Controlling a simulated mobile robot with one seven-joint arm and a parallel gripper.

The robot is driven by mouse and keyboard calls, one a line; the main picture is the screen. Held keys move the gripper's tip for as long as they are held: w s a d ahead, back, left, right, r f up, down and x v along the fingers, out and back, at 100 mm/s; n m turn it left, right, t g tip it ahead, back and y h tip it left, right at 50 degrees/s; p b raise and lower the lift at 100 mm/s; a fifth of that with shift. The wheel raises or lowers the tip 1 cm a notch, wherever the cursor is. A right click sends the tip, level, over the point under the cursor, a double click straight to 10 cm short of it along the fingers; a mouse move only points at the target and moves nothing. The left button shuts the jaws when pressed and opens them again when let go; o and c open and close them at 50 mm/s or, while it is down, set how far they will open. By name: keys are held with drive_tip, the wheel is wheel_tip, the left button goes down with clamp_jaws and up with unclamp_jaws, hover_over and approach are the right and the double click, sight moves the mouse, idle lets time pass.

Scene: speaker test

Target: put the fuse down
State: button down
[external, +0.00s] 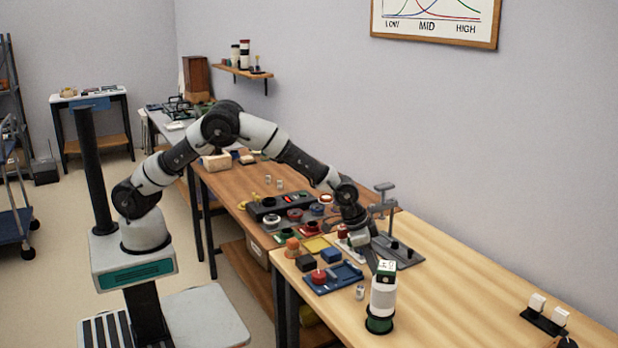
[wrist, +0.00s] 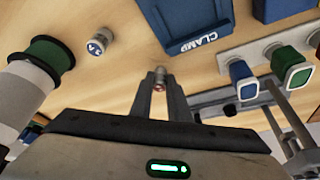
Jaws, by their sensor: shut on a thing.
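In the wrist view my gripper (wrist: 159,92) is shut on the fuse (wrist: 159,76), a small grey cylinder with a coppery end, held at the fingertips. Wood tabletop shows beyond it; I cannot tell its exact height. In the external view my gripper (external: 371,263) is over the light wood table (external: 455,290), and the fuse cannot be made out there. A small white cylinder with a blue mark (wrist: 100,41) stands apart on the table; it also shows in the external view (external: 360,292).
A white cylinder with a green base (external: 382,302) stands close to my gripper. A blue tray marked CLAMP (wrist: 197,42) lies beyond the fuse. A grey stand (external: 405,256) is behind. The table's right part is clear up to white blocks on a black base (external: 541,322).

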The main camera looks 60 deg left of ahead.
drive_tip(key=shift+f, duration=0.2)
drive_tip(key=c, duration=1.7)
unclamp_jaws()
drive_tip(key=shift+s+r, duration=0.1)
drive_tip(key=shift+r, duration=0.55)
drive_tip(key=p+v, duration=0.2)
drive_tip(key=v, duration=0.9)
